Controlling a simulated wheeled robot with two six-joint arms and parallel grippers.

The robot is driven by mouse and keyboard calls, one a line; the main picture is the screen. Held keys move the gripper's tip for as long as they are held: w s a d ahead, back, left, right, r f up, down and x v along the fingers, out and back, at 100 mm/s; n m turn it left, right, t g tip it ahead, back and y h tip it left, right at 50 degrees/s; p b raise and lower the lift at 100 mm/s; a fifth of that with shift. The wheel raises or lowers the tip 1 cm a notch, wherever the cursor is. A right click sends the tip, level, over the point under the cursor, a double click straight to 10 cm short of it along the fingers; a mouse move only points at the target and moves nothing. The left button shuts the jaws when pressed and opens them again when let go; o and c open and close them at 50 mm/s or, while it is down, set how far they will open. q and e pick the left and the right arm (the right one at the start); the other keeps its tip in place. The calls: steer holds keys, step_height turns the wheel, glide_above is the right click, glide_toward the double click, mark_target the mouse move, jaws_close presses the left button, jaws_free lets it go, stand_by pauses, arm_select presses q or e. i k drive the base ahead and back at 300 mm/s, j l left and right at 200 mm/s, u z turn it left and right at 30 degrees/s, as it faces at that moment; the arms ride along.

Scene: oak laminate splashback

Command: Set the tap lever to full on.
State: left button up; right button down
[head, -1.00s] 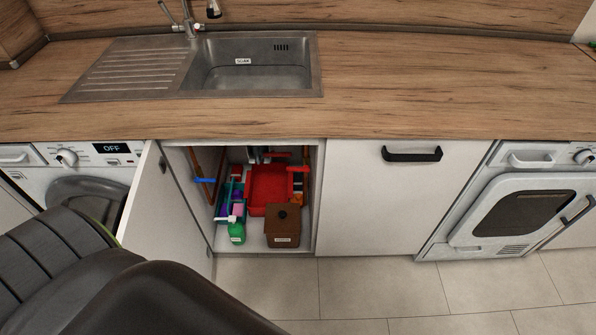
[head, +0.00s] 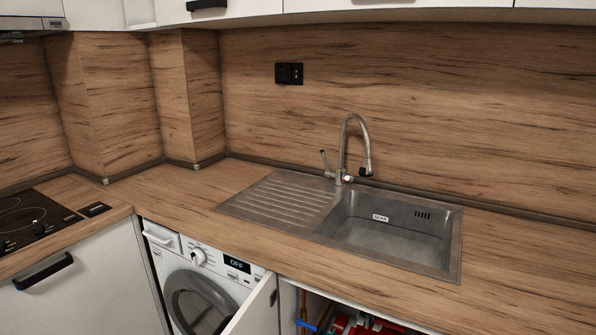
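The tap (head: 352,148) stands behind the steel sink, with a tall curved spout ending in a dark-tipped head over the basin. No water stream shows. The sink basin (head: 385,245) looks empty, with a small white label on its far wall. Neither of my grippers shows in the head view.
The ribbed drainer (head: 285,200) and the worktop around the sink are clear. A hob (head: 28,220) is at the left. Below, a cabinet door (head: 255,308) stands open beside the washing machine (head: 200,285). Wall cupboards (head: 400,10) hang above.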

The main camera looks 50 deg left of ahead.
mark_target(328, 173)
steer(key=k+j+u, duration=0.1)
steer(key=u, duration=2.8)
steer(key=i+j+u, duration=0.1)
steer(key=j+u, duration=0.2)
steer(key=j, duration=0.15)
steer(key=i+j+u, duration=0.4)
steer(key=i+j, duration=0.15)
steer(key=j, duration=0.15)
steer(key=i+z, duration=0.2)
steer(key=z, duration=0.2)
steer(key=i+z, duration=0.2)
steer(key=z, duration=0.2)
steer(key=i+j+z, duration=0.15)
steer(key=z, duration=0.25)
steer(key=i+z, duration=0.15)
steer(key=z, duration=0.3)
steer(key=i+z, duration=0.2)
steer(key=z, duration=0.25)
steer(key=i+j+z, duration=0.1)
steer(key=z, duration=0.4)
steer(key=i+j+z, duration=0.15)
steer(key=z, duration=0.3)
steer(key=i+j+z, duration=0.15)
steer(key=z, duration=0.25)
steer(key=i+j+z, duration=0.1)
steer(key=z, duration=0.25)
steer(key=i+j+z, duration=0.1)
steer(key=j+z, duration=0.3)
steer(key=i+j+z, duration=0.1)
steer(key=z, duration=0.3)
